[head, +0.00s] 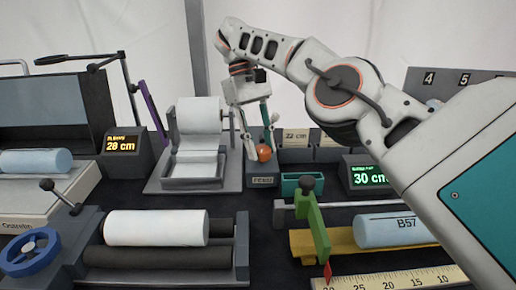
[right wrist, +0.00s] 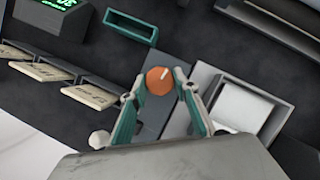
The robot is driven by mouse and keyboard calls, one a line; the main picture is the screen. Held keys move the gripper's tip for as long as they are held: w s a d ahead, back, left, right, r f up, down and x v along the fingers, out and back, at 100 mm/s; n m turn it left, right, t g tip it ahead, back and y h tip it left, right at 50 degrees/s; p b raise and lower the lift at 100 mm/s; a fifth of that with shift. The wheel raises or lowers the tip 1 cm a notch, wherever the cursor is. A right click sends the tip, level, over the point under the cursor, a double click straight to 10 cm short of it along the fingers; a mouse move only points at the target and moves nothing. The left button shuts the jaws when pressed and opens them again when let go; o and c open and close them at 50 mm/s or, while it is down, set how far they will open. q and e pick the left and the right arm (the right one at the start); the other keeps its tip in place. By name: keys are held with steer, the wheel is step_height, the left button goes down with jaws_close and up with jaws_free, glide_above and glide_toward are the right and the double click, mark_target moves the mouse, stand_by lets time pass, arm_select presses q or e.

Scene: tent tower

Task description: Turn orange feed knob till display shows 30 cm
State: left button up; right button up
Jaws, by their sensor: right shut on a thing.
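The orange feed knob (head: 264,155) sits on a grey box labelled FEED, beside the roll stand. In the right wrist view the knob (right wrist: 159,82) shows a pale pointer mark towards its upper right. My right gripper (head: 258,145) reaches down from above, its teal fingers shut on the knob from both sides. An amber display (head: 122,144) left of the roll stand reads 28 cm. A green display (head: 368,178) on the right reads 30 cm, its right edge hidden by my arm. Their small headings are hard to read. My left gripper is out of view.
A white roll (head: 198,118) feeds a sheet onto its stand, close left of the knob. A teal tray (head: 303,184) and several small cards (head: 296,137) lie to the right. A roller machine with a white cylinder (head: 156,228) and a green lever (head: 314,228) stand in front.

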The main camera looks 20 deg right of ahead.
steer(key=shift+f+m+y, duration=0.1)
steer(key=shift+m+y, duration=0.2)
steer(key=shift+m, duration=0.5)
steer(key=o, duration=1.1)
